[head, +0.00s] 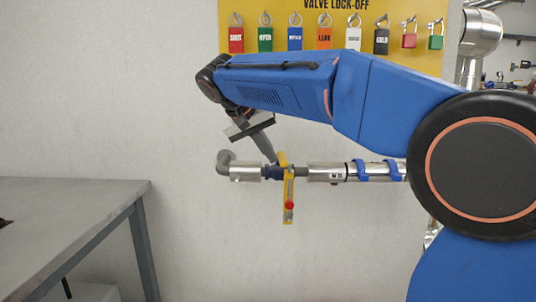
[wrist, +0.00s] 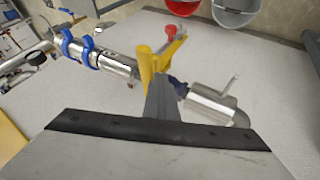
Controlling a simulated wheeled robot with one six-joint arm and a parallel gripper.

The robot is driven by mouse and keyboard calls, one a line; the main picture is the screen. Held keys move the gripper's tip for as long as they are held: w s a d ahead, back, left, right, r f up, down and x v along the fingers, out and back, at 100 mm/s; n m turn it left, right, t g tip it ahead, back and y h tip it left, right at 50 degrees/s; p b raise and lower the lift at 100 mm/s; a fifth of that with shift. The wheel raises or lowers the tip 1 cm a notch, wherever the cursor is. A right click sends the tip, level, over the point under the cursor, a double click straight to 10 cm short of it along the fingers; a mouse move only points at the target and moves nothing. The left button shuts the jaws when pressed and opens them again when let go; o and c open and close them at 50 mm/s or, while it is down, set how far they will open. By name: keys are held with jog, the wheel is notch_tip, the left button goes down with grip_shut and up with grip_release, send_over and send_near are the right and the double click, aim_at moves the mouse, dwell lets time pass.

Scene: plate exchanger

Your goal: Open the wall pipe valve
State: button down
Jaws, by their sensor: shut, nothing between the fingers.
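The wall pipe valve (head: 275,172) sits on a horizontal metal pipe against the wall. Its yellow lever (head: 289,200) hangs straight down, across the pipe, with a red piece on its lower part. In the wrist view, the yellow lever (wrist: 147,66) stands just past my fingertips, and its red piece (wrist: 171,30) shows farther off. My gripper (head: 274,160) is shut and empty, reaching down to the valve from above. Its fingers (wrist: 160,82) are together right beside the yellow part. I cannot tell whether they touch it. The fingers partly hide the valve body.
A yellow lock-off board (head: 385,20) with several coloured tags and padlocks hangs above. Blue clamps (head: 362,170) hold the pipe at right. A grey table (head: 75,205) stands at left. A red bin (wrist: 182,6) and a grey bin (wrist: 235,12) show in the wrist view.

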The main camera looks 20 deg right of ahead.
jog(key=shift+s+d+n+t+y, duration=0.2)
jog(key=shift+s+d+n+t, duration=0.1)
jog(key=shift+d+n, duration=0.25)
jog(key=shift+s+d+n+t+y, duration=0.2)
jog(key=shift+s+d+n, duration=0.1)
jog(key=shift+d+n, duration=0.2)
jog(key=w+d+n+t+y, duration=0.3)
jog(key=d+n+y, duration=0.3)
jog(key=d+n, duration=0.5)
jog(key=w+d, duration=0.1)
jog(key=d, duration=0.2)
jog(key=shift+w+d+r, duration=0.15)
jog(key=shift+d+r, duration=0.05)
dwell(0.3)
jog(key=shift+a, duration=0.1)
